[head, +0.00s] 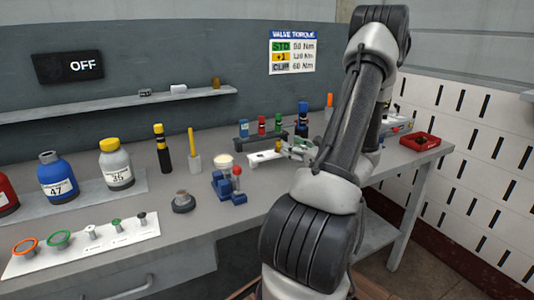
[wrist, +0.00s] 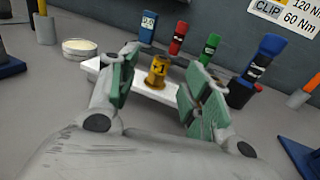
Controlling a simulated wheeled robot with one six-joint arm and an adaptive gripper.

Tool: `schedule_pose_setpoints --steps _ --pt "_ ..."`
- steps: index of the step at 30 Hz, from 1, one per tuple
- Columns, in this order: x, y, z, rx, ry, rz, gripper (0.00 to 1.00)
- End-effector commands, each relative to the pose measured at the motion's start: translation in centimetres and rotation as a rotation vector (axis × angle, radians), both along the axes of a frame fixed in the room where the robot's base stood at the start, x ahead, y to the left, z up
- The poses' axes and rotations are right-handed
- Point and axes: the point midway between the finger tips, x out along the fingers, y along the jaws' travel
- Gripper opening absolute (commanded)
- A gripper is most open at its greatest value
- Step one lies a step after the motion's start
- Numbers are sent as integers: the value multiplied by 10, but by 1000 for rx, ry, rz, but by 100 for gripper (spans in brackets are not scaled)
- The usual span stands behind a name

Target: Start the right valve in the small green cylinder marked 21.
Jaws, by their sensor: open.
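No small green cylinder marked 21 shows in either view. A brass valve (wrist: 158,71) with a yellow band, its mark looking like "1" with a sign I cannot read surely, stands upright on a white stand (wrist: 98,68). The white stand also shows in the head view (head: 262,160). My gripper (wrist: 162,66) is open, its green-padded fingers on either side of the valve in the wrist view, with gaps visible. In the head view my gripper (head: 297,148) is over the stand's right side.
A blue cylinder marked 47 (head: 57,180) and a grey one marked 35 (head: 116,168) stand at left. A rack holds blue (wrist: 147,28), red (wrist: 179,38) and green (wrist: 209,47) items behind the valve. A red tray (head: 420,142) lies at right. A torque chart (head: 292,52) hangs behind.

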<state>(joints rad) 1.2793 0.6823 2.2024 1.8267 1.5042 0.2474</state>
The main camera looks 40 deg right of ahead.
Motion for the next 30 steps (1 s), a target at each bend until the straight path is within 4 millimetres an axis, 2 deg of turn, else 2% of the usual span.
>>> schedule_pose_setpoints --steps 15,24,30 --pt "69 -1 -2 1 -1 0 49" --pt "75 -1 -2 1 0 -1 49" --pt "75 -1 -2 1 0 -1 12"
